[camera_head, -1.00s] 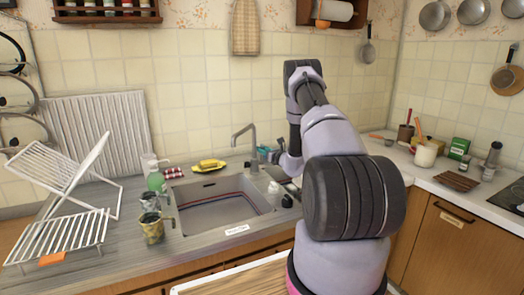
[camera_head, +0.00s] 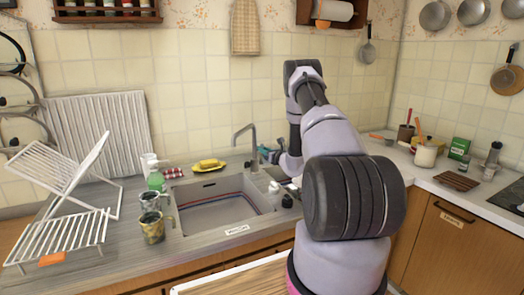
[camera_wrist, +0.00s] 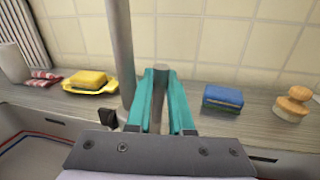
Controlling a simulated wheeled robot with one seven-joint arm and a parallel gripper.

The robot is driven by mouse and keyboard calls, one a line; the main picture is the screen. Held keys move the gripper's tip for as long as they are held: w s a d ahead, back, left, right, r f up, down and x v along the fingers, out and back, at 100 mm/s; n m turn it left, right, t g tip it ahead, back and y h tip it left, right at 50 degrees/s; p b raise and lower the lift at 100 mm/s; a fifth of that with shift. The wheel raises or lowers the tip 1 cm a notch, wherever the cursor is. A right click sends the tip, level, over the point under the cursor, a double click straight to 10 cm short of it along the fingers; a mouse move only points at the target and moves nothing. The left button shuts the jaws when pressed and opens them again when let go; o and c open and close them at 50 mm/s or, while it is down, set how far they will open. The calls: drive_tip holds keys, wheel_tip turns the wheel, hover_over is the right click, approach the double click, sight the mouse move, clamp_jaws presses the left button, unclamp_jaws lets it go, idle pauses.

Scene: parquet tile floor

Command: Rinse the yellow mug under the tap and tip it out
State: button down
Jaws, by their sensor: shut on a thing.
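The yellow mug (camera_head: 153,231), with a dark mottled pattern, stands upright on the counter left of the sink. Its handle points right. The grey tap (camera_head: 252,138) rises behind the sink (camera_head: 222,210); no water shows under its spout. In the wrist view the tap column (camera_wrist: 119,50) stands just left of my fingers. My gripper (camera_wrist: 160,95) has teal fingers closed around a short grey upright post (camera_wrist: 159,72), which looks like the tap's lever. In the head view my gripper (camera_head: 270,156) is behind the sink, right of the tap, far from the mug. My arm partly hides this area.
A second mug (camera_head: 150,201) and a green bottle (camera_head: 156,180) stand behind the yellow mug. A white dish rack (camera_head: 58,238) is at left. A yellow sponge on a dish (camera_wrist: 90,80) lies left of the tap; a blue sponge (camera_wrist: 222,98) and wooden brush (camera_wrist: 294,102) lie right.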

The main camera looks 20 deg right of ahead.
idle(0.8)
drive_tip(key=shift+s+f, duration=0.1)
drive_tip(key=shift+s+t, duration=0.3)
drive_tip(key=shift+t, duration=0.4)
drive_tip(key=c, duration=1.1)
unclamp_jaws()
drive_tip(key=v, duration=1)
drive_tip(key=shift+s+d, duration=0.25)
drive_tip(key=shift+s, duration=0.15)
